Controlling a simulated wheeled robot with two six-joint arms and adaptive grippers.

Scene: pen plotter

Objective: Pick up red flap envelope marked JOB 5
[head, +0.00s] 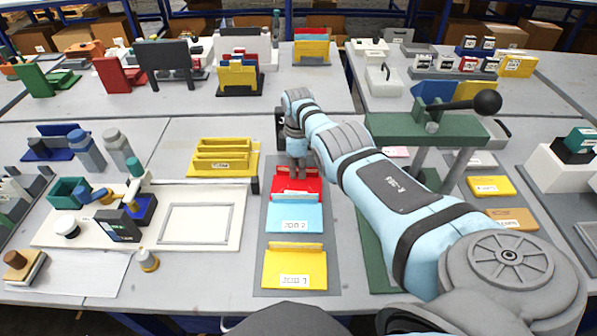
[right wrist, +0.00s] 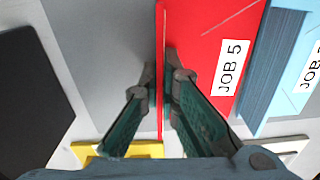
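The red flap envelope (head: 283,186) lies at the far end of a row on a grey strip, behind the blue one. In the right wrist view its red face (right wrist: 205,55) carries a white JOB 5 label (right wrist: 230,67). Its thin upright flap (right wrist: 160,110) runs between my right fingers. My right gripper (head: 297,178) points straight down over it; in the right wrist view its fingertips (right wrist: 162,72) sit close on both sides of the flap and look closed on it. My left gripper is not in view.
The blue JOB 2 envelope (head: 294,217) is just in front, then a yellow one (head: 295,269) marked JOB with a number. A yellow slotted rack (head: 222,160) stands to the left. A green press with a black-knobbed lever (head: 487,103) stands behind my right arm.

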